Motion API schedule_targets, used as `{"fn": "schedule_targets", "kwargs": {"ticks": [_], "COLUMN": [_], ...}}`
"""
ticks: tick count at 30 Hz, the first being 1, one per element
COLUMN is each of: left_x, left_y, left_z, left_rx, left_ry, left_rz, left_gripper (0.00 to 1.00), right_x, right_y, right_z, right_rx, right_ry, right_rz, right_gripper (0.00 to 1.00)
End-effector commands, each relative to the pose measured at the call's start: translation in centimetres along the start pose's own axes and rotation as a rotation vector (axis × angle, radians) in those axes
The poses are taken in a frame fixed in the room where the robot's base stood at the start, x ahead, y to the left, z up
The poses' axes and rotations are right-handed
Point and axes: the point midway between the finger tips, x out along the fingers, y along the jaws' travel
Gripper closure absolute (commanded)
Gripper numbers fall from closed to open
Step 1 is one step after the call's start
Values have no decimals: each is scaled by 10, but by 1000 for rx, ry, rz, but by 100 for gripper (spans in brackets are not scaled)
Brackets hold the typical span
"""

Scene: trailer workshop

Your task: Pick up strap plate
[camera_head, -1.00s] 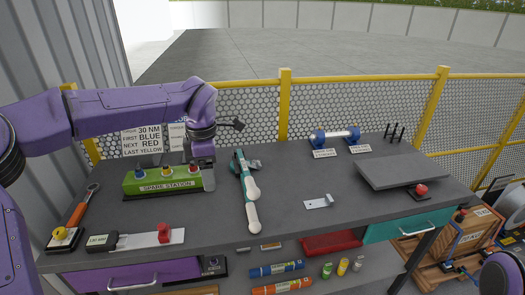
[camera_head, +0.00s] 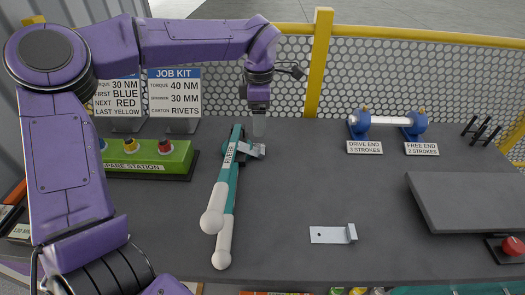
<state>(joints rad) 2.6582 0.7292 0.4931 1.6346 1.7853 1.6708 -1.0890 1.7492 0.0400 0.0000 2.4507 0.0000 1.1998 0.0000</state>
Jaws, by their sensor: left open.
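The strap plate (camera_head: 328,235) is a small, flat, light-grey metal plate with a hole and an upturned end at its right. It lies flat on the dark grey bench, right of the middle. My left gripper (camera_head: 258,125) is open and points down near the back of the bench, behind and to the left of the plate, and well apart from it. Its fingers are small and partly hidden from this side. My right gripper does not show.
A teal riveting tool with white handles (camera_head: 225,200) lies between my left arm and the plate. The green spare station (camera_head: 150,158) is at left. A roller on blue stands (camera_head: 388,121) is behind, a grey slab (camera_head: 470,200) at right. Bench around the plate is clear.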

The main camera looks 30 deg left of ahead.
Motion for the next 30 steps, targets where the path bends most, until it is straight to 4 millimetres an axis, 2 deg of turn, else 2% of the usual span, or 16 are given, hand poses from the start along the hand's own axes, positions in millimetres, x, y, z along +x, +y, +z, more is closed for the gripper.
{"fn": "schedule_targets", "kwargs": {"ticks": [1, 3, 9, 14, 21, 24, 29, 30], "left_x": [10, 15, 48, 66, 107, 115, 115, 115], "left_y": [1, 2, 3, 3, 8, 8, 9, 9], "left_z": [1, 1, 1, 0, -2, -2, -2, -2], "left_rx": [0, 1, 2, 1, 2, 1, 1, 1], "left_ry": [1, 2, 5, 4, 3, 1, 1, 1], "left_rz": [-1, -2, -5, -5, -4, -3, -2, -2], "left_gripper": [28, 28, 28, 28, 28, 28, 28, 31], "right_x": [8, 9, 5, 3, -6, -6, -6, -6], "right_y": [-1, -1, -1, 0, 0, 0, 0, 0], "right_z": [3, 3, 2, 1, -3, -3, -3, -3], "right_rx": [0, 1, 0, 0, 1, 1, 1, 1], "right_ry": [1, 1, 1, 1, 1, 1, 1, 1], "right_rz": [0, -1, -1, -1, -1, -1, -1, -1], "right_gripper": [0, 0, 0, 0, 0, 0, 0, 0]}}
